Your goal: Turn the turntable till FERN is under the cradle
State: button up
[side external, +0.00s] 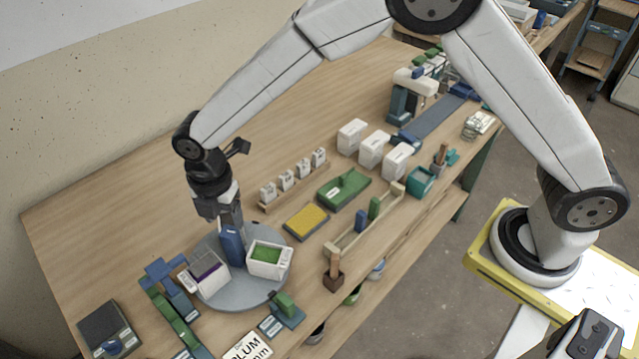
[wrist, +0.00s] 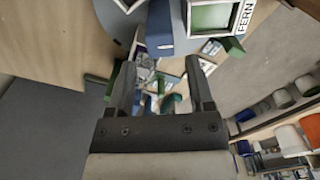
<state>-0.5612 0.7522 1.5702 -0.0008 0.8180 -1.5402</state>
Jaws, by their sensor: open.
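The grey round turntable (side external: 238,294) lies at the front left of the bench. A white bucket with green glaze (side external: 268,260) stands on its right side; the wrist view shows its FERN label (wrist: 243,17). A white bucket with dark purple glaze (side external: 207,276) stands on its left side. A blue upright block (side external: 232,247) stands between them; it also shows in the wrist view (wrist: 165,28). My gripper (side external: 231,222) is open and empty, pointing down by the block. In the wrist view my fingertips (wrist: 160,72) are short of it. I cannot tell which part is the cradle.
Blue and green fixtures (side external: 175,305) stand close by the turntable's left edge. A dark scale-like box (side external: 105,330) is at the far left. A PLUM card (side external: 247,346) lies in front. A yellow pad (side external: 306,222) and a green tray (side external: 343,189) lie to the right. The back left bench is clear.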

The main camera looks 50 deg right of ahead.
aim_at(228, 231)
jog(key=shift+f, duration=0.15)
dwell(0.3)
jog(key=shift+f, duration=2.1)
jog(key=shift+c, duration=0.2)
grip_shut()
jog(key=m, duration=0.6)
jog(key=shift+m, duration=1)
